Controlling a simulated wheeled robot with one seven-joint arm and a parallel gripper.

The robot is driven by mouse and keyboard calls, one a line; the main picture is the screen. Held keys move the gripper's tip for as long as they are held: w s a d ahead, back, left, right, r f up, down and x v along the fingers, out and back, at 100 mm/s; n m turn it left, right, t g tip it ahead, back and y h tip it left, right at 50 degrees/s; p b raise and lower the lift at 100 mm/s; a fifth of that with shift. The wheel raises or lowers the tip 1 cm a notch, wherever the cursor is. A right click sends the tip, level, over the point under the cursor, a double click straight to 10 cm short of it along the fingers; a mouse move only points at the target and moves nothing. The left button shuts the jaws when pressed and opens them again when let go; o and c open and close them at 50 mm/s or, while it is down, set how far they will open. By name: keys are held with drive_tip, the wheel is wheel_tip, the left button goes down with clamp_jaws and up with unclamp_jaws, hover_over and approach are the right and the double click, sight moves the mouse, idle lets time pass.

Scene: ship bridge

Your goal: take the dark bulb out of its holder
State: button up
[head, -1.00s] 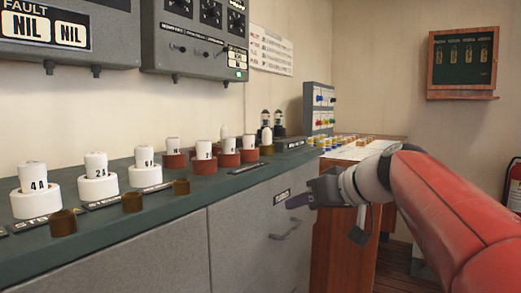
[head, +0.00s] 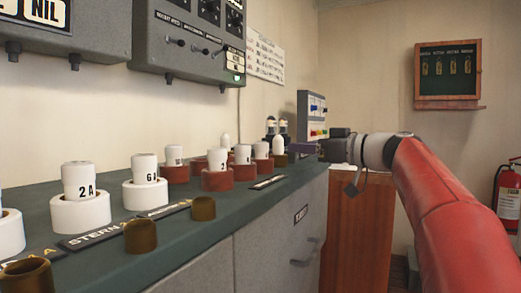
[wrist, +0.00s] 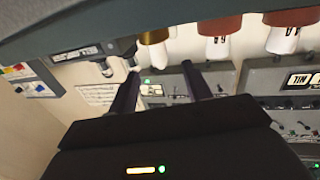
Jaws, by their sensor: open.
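A pale bulb (head: 278,144) stands upright in a brass holder (head: 281,160) at the far end of the green console top. In the wrist view, which looks upside down, that bulb (wrist: 160,56) and its brass holder (wrist: 152,37) lie beyond my fingertips, between them in the picture. Two lamps (head: 270,127) in dark holders stand behind; they also show in the wrist view (wrist: 105,68). I cannot tell which bulb is the dark one. My gripper (head: 301,147) is open and empty, just right of the brass holder; contact is not visible.
Red holders (head: 217,180) with white numbered fuses stand to the left of the gripper, close by. White holders (head: 146,195) and empty brass cups (head: 203,208) line the nearer console. A grey panel (head: 190,40) hangs on the wall above. A small switch box (head: 311,117) stands behind.

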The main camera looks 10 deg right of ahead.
sight(282, 141)
drive_tip(key=x, duration=0.2)
drive_tip(key=p+x, duration=0.1)
drive_tip(key=x, duration=0.2)
drive_tip(key=r+p+x, duration=0.1)
drive_tip(key=x, duration=0.1)
drive_tip(key=shift+w, duration=0.2)
drive_tip(key=shift+w+a, duration=0.45)
drive_tip(key=c, duration=1)
drive_tip(key=shift+r, duration=0.1)
